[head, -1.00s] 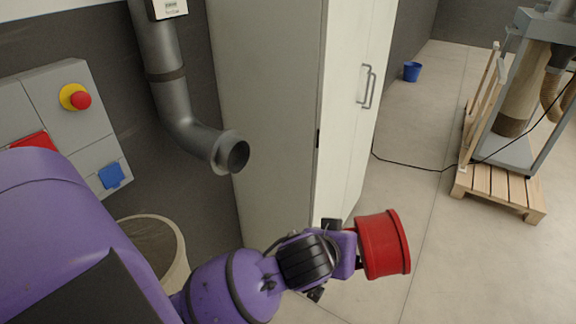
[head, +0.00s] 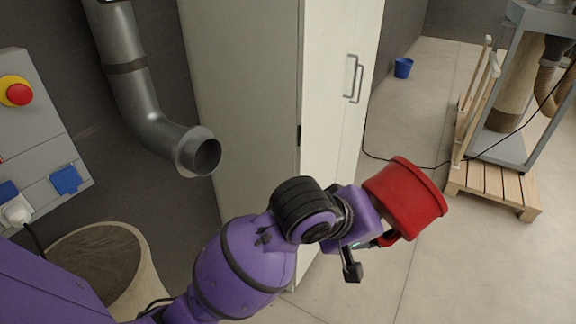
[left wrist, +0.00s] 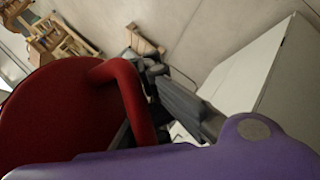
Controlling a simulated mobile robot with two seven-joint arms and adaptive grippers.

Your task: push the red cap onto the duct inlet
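The red cap (head: 405,198) is a short, wide cylinder with a handle, held out in front of the white cabinet over the floor. My left gripper (head: 374,238) is shut on its handle. In the left wrist view the cap (left wrist: 55,110) fills the left side, and the gripper's grey fingers (left wrist: 158,92) show behind the red handle. The duct inlet (head: 207,157) is the round, flanged open end of a grey elbow pipe on the left wall. The cap is well to the right of the inlet and lower, not touching it. My right gripper is out of view.
The white cabinet (head: 250,90) stands right beside the inlet. A wall panel with a red button (head: 18,94) and blue sockets is at left, above a round bin (head: 135,262). A pallet (head: 492,187) with a machine is at far right. Floor between is clear.

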